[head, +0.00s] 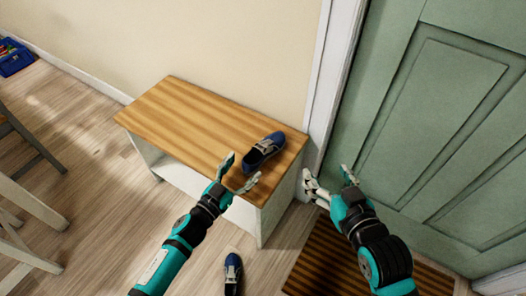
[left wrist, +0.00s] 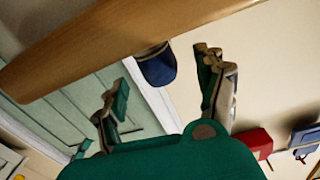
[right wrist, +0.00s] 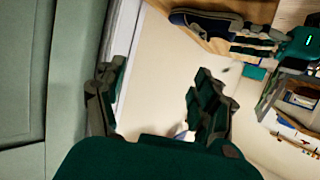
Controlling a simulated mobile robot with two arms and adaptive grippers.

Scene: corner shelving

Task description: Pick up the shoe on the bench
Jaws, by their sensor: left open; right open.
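A dark blue shoe (head: 264,149) with a pale lace area lies on the striped wooden top of the bench (head: 185,105), near its right end. My left gripper (head: 240,172) is open and empty at the bench's front edge, just left of and in front of the shoe. In the left wrist view the shoe's blue end (left wrist: 157,66) shows between the open fingers, beyond the bench edge (left wrist: 100,45). My right gripper (head: 328,178) is open and empty, right of the bench, by the door. The right wrist view shows the shoe (right wrist: 205,22) at the top.
A second blue shoe (head: 232,272) is on the floor in front of the bench. A green door (head: 440,110) stands at the right, with a striped brown mat (head: 330,262) before it. Wooden furniture legs (head: 35,205) are at the left. The bench's left part is bare.

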